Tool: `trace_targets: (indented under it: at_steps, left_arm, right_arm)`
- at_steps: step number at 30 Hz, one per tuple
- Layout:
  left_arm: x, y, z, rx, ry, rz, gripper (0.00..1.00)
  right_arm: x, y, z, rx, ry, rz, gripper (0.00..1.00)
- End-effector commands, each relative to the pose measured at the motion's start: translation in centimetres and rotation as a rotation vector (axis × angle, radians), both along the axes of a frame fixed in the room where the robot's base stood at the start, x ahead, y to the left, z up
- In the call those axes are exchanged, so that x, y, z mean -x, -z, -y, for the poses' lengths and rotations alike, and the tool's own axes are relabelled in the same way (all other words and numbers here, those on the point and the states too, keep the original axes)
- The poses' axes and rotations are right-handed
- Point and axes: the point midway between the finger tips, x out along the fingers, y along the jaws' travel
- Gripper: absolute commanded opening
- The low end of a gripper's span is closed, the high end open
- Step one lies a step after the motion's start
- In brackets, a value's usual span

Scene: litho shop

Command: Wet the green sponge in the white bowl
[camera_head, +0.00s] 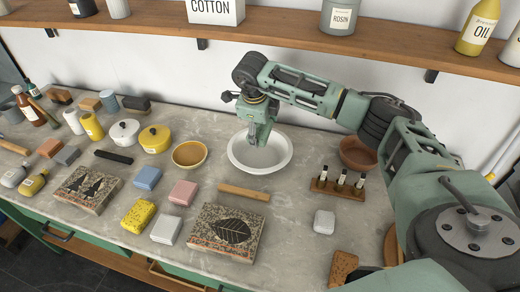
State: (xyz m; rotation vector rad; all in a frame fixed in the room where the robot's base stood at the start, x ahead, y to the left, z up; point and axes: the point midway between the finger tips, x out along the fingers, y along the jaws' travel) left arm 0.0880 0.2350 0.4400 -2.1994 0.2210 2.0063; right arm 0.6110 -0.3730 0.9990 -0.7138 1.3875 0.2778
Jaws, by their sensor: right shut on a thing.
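The white bowl (238,163) stands on the grey counter near the wall. My right gripper (255,138) points down over the back of the bowl. It is shut on a green piece that I take to be the green sponge (264,133); its colour blends with my green arm, so its outline is hard to make out. No other green sponge lies on the counter. I cannot tell whether the sponge touches anything inside the bowl. My left gripper is not in view.
Blue (147,178), pink (183,193), yellow (138,216) and white (166,229) sponges lie front left of the bowl. A yellow bowl (189,154) stands at its left, a vial rack (338,189) at its right. A wooden shelf (290,37) runs above the counter.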

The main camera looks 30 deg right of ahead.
Motion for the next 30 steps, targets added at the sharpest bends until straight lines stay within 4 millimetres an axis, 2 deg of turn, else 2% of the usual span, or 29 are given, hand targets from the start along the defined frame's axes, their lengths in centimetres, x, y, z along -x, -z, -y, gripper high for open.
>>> trace_targets:
  at_steps: [14,25,30]
  left_arm:
    - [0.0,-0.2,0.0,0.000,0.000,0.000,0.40]
    - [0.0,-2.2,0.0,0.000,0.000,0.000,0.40]
    - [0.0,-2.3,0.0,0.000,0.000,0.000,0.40]
  right_arm:
    - [0.0,-0.3,0.0,-0.001,0.000,0.001,0.53]
    - [0.0,-3.7,0.0,0.000,0.000,0.001,0.53]
    - [0.0,-4.1,0.0,0.001,0.000,-0.001,0.53]
